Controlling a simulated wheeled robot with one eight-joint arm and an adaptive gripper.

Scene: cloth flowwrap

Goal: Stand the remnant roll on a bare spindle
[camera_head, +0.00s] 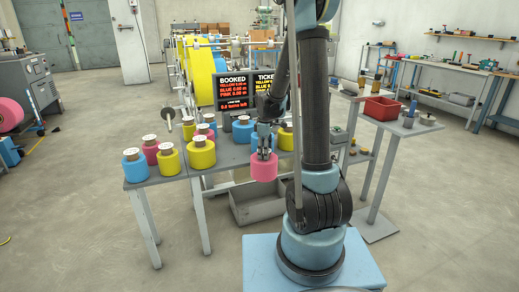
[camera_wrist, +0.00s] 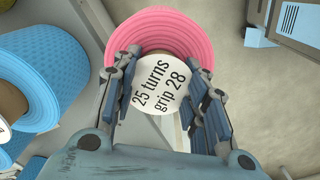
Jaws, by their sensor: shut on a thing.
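A pink roll (camera_head: 264,169) hangs in my gripper (camera_head: 264,150), in front of the grey table's near edge. In the wrist view the pink roll (camera_wrist: 160,35) has a white round label (camera_wrist: 160,86) reading "25 turns grip 28". The fingers of my gripper (camera_wrist: 162,85) are closed on both sides of its core. A blue roll (camera_head: 257,143) stands on the table just behind it; a large blue roll (camera_wrist: 38,75) also shows at left in the wrist view. I cannot make out a bare spindle for certain; a small upright post (camera_head: 410,108) stands on the right side table.
Several blue, pink and yellow rolls stand on the left of the grey table (camera_head: 232,156). A grey bin (camera_head: 258,207) lies below. A red tray (camera_head: 382,108) sits on the right side table. My arm hides part of the table.

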